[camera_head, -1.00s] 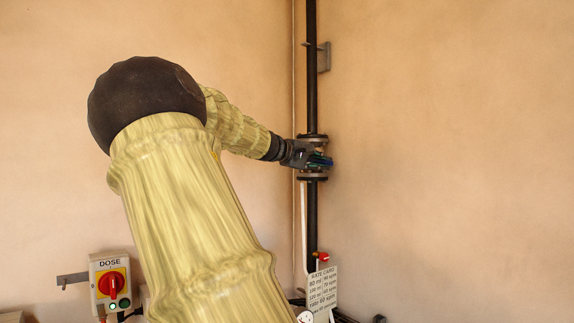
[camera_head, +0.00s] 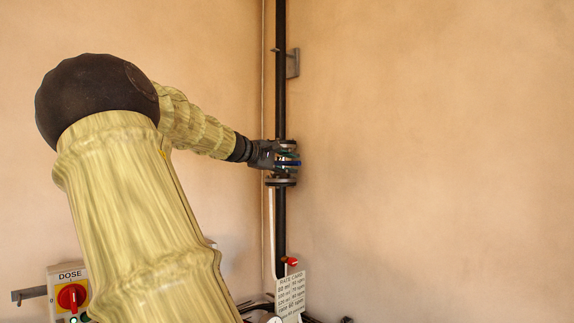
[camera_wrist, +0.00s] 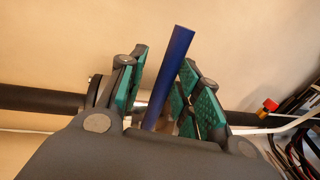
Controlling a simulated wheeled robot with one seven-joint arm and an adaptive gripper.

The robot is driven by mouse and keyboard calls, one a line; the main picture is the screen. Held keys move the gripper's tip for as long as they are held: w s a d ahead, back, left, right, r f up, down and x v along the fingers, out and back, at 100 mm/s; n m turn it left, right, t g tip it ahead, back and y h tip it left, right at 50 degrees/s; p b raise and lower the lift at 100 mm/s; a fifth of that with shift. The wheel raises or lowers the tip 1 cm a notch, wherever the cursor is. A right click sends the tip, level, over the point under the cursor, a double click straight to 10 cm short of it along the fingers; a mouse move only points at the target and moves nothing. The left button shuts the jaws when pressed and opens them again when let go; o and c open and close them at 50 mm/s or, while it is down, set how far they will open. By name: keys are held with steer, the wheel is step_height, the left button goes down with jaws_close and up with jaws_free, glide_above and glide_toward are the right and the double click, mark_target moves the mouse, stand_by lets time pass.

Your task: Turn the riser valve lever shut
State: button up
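The riser valve sits on the black vertical pipe (camera_head: 281,220) in the wall corner, between round flanges (camera_head: 281,182). Its blue lever (camera_wrist: 172,75) stands between my gripper's two green-padded fingers in the wrist view, with its free end past the fingertips. My gripper (camera_wrist: 165,75) is open around the lever. A gap shows on the lever's left, while the right pad looks close to it; contact is unclear. In the head view, my gripper (camera_head: 287,157) is at the valve and the lever (camera_head: 290,163) shows as a small blue strip. The valve body is mostly hidden.
A white rate card (camera_head: 291,295) and a red-handled fitting (camera_head: 290,261) are low beside the pipe. A DOSE switch box (camera_head: 70,291) is at lower left. A wall bracket (camera_head: 292,63) holds the pipe above. Cables (camera_wrist: 300,140) lie at right in the wrist view.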

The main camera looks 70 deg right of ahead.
steer(key=shift+a, duration=0.15)
steer(key=v, duration=1.1)
steer(key=shift+w+a, duration=0.2)
steer(key=shift+a, duration=0.15)
steer(key=shift+w+r, duration=0.1)
